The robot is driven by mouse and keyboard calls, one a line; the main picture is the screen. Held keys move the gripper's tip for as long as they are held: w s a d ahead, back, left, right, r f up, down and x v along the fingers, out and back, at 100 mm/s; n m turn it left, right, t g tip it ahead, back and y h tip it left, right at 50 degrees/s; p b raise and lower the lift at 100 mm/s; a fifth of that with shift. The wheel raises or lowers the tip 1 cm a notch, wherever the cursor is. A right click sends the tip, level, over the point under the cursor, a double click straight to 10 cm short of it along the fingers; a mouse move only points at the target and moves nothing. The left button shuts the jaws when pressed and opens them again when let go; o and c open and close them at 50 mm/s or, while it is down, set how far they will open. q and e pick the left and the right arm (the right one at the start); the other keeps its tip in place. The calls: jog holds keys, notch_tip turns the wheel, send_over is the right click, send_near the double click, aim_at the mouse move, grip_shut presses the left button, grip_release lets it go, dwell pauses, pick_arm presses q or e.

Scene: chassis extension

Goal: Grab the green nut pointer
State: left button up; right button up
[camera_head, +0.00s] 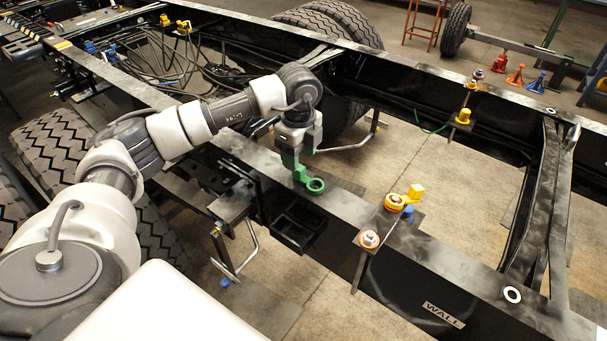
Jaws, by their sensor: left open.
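The green nut pointer (315,186) shows as a green ring at the near chassis rail, joined in the picture to an upright green part directly under my left gripper (299,150). My left arm reaches in from the left, with its wrist above the rail and its gripper pointing down. The gripper is open, around or right beside the green part; I cannot tell which, as the fingers are hard to tell from it. My right gripper is not in view.
The near black rail (450,262) carries a yellow nut pointer (404,198) and a bolt with a pale washer (369,239) right of the gripper. Large tyres (60,150) stand at left. A bent metal rod (350,146) is close behind the gripper. Cables (165,60) lie between the rails.

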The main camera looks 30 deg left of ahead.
aim_at(301, 168)
pick_arm(q)
jog(key=shift+w+d+f+p, duration=0.15)
jog(key=shift+f+p, duration=0.35)
jog(key=shift+f, duration=1.05)
jog(key=shift+w+f+p, duration=0.1)
jog(key=shift+f+p, duration=0.4)
jog(key=shift+f, duration=1)
jog(key=c, duration=1)
jog(key=shift+r, duration=0.15)
